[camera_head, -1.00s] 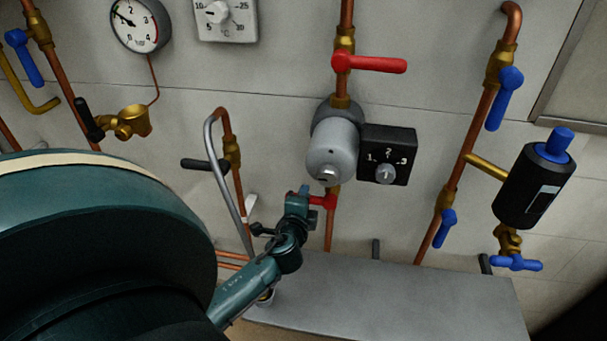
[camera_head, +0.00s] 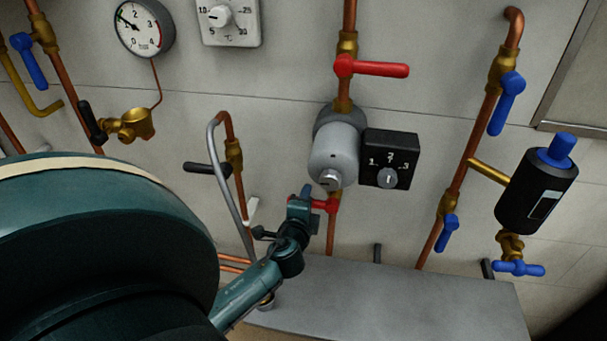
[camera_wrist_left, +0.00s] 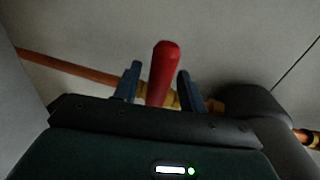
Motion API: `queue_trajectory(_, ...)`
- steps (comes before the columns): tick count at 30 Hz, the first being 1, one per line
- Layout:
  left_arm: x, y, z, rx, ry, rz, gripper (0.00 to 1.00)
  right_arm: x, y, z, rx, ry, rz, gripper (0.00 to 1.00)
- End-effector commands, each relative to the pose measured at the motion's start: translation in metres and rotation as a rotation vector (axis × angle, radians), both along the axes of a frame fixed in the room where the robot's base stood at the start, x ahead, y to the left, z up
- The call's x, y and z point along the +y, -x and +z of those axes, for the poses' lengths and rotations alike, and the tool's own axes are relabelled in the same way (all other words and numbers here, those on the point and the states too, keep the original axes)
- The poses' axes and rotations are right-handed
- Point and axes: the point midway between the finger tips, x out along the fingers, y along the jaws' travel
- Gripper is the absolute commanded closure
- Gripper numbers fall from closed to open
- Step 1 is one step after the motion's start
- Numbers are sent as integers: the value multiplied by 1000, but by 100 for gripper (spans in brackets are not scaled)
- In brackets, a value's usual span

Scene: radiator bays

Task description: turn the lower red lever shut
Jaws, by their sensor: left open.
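The lower red lever (camera_head: 327,205) sits on the copper pipe just below the grey pump (camera_head: 335,152). In the left wrist view the red lever (camera_wrist_left: 164,72) points up between the two fingers, with the brass valve body behind it. My left gripper (camera_head: 306,196) is at the lever in the head view, and its fingers partly hide it. In the left wrist view my left gripper (camera_wrist_left: 155,84) is open, with one finger on each side of the lever and a visible gap on both sides. My right gripper is not in view.
An upper red lever (camera_head: 378,69) lies level above the pump. A black dial box (camera_head: 389,158) is right of the pump. A bent grey pipe (camera_head: 226,185) and a black handle (camera_head: 199,168) are close left of my gripper. A grey ledge (camera_head: 390,300) lies below.

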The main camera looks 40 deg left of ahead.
Motion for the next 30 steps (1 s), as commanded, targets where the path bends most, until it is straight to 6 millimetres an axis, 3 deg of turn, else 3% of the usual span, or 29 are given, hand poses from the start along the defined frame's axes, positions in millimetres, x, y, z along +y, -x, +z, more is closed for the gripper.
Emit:
queue_trajectory(5, -11, 17, 2, 2, 3, -2, 58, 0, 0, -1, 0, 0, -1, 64)
queue_trajectory(18, -57, 93, 19, 3, 2, 0, 58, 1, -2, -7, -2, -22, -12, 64)
queue_trajectory(24, -66, 108, 25, 1, -1, 1, 58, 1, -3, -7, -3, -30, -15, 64)
queue_trajectory(30, -67, 109, 26, 0, -1, 0, 58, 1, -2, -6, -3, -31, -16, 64)
